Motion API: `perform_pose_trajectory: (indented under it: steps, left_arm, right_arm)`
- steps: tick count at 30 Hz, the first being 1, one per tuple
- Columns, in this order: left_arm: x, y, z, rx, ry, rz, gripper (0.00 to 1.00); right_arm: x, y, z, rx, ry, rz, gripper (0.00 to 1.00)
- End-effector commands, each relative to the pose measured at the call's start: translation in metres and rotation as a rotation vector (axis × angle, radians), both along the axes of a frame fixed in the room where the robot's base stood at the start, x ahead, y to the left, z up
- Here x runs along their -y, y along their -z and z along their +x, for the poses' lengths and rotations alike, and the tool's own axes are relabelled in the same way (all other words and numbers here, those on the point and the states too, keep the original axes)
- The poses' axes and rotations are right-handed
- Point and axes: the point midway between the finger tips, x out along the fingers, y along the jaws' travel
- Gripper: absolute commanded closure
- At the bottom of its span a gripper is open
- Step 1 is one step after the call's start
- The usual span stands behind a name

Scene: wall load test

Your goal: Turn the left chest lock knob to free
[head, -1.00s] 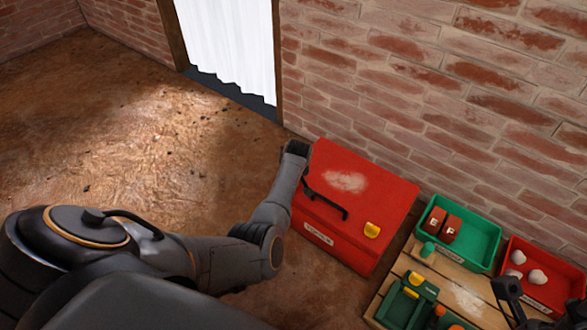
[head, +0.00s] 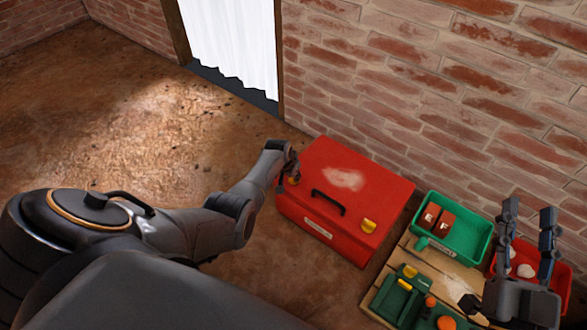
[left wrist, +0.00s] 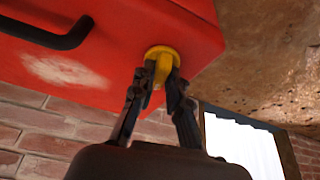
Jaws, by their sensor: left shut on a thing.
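The red chest (head: 326,185) stands on the floor by the brick wall, lid closed, with a black handle (head: 329,203) on it. My left gripper (head: 291,170) is at the chest's left corner. In the left wrist view, my left gripper (left wrist: 158,82) is shut on the left yellow lock knob (left wrist: 162,56), its fingers on either side of the knob's tab. The fingers mostly hide this knob in the head view, and I cannot tell its setting. The right yellow knob (head: 369,227) is uncovered. My right gripper (head: 528,212) is open and empty above the bins.
A green bin (head: 480,243) with red blocks and a red bin (head: 562,262) with pale lumps stand at the right. A wooden pallet (head: 385,283) holds green items (head: 398,300). The floor left of the chest is clear.

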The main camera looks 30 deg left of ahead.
Motion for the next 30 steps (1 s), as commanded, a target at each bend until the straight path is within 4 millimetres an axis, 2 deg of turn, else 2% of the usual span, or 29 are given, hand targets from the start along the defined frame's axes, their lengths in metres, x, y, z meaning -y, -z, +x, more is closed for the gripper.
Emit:
perform_pose_trajectory:
  steps: [10,26,27,30]
  left_arm:
    - [-0.0017,0.0014,-0.0015,-0.005,0.139,0.001,1.00]
    - [-0.0010,0.0011,-0.0010,-0.004,0.164,0.002,1.00]
    - [-0.0011,0.0011,-0.0011,-0.004,0.164,0.002,0.81]
    - [-0.0010,0.0010,-0.0009,-0.003,0.164,0.002,0.62]
  right_arm:
    - [0.0002,0.0020,0.0006,-0.010,0.001,-0.003,0.60]
    - [0.0003,0.0015,0.0005,-0.008,0.001,-0.003,0.60]
    - [0.0003,0.0014,0.0005,-0.008,0.001,-0.003,0.60]
    - [0.0003,0.0014,0.0005,-0.007,0.001,-0.001,0.60]
